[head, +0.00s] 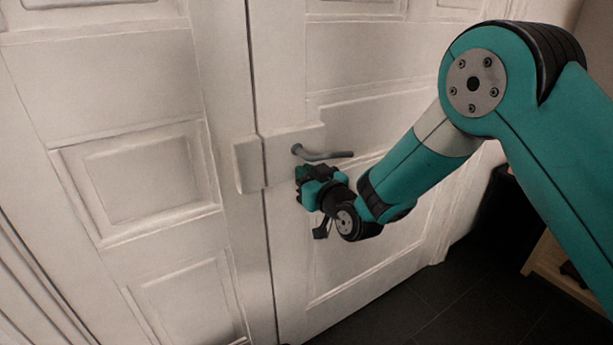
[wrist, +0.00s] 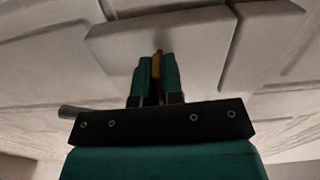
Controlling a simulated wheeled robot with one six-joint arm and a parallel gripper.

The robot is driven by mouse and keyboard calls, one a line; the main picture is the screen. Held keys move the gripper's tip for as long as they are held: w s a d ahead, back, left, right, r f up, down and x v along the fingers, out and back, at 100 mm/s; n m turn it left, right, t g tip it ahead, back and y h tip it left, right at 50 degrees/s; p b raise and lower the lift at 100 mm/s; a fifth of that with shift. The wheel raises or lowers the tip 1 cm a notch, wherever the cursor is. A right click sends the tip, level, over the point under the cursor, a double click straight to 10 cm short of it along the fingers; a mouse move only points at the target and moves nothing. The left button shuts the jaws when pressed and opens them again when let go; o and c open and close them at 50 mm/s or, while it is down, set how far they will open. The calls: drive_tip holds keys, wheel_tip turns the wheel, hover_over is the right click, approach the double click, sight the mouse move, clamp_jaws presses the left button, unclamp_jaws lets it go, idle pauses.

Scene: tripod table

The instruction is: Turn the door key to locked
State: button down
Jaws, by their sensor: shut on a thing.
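A white panelled double door (head: 280,230) fills most of the head view. A grey lever handle (head: 325,155) sticks out to the right from its lock plate. My gripper (head: 300,180) is at the door just below the handle. In the wrist view my gripper (wrist: 157,75) has its two teal fingers shut on a yellow-brown key (wrist: 157,63) at the white lock case (wrist: 200,50). Only a narrow strip of the key shows between the fingers. The keyhole is hidden, and I cannot tell the key's turn angle for sure.
A white box-like catch (head: 248,165) stands out at the door seam, left of the handle. The handle's end (wrist: 70,112) shows close by my gripper in the wrist view. A dark tiled floor (head: 440,305) lies in front; a wooden piece of furniture (head: 560,268) stands at the right.

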drive_tip(key=n+b, duration=0.2)
drive_tip(key=b, duration=0.1)
drive_tip(key=n+b, duration=0.2)
drive_tip(key=b, duration=0.1)
drive_tip(key=shift+f+b, duration=0.3)
drive_tip(key=shift+b, duration=0.05)
drive_tip(key=n+b, duration=0.6)
drive_tip(key=b, duration=0.1)
drive_tip(key=shift+n, duration=0.3)
drive_tip(key=n+b, duration=0.3)
drive_tip(key=shift+a+n, duration=0.1)
drive_tip(key=shift+n, duration=0.2)
drive_tip(key=shift+r+n+b, duration=0.1)
drive_tip(key=shift+n+b, duration=1.3)
drive_tip(key=shift+n, duration=0.2)
drive_tip(key=c, duration=1.3)
unclamp_jaws()
drive_tip(key=shift+s, duration=0.1)
drive_tip(key=v, duration=1.7)
drive_tip(key=shift+s, duration=0.1)
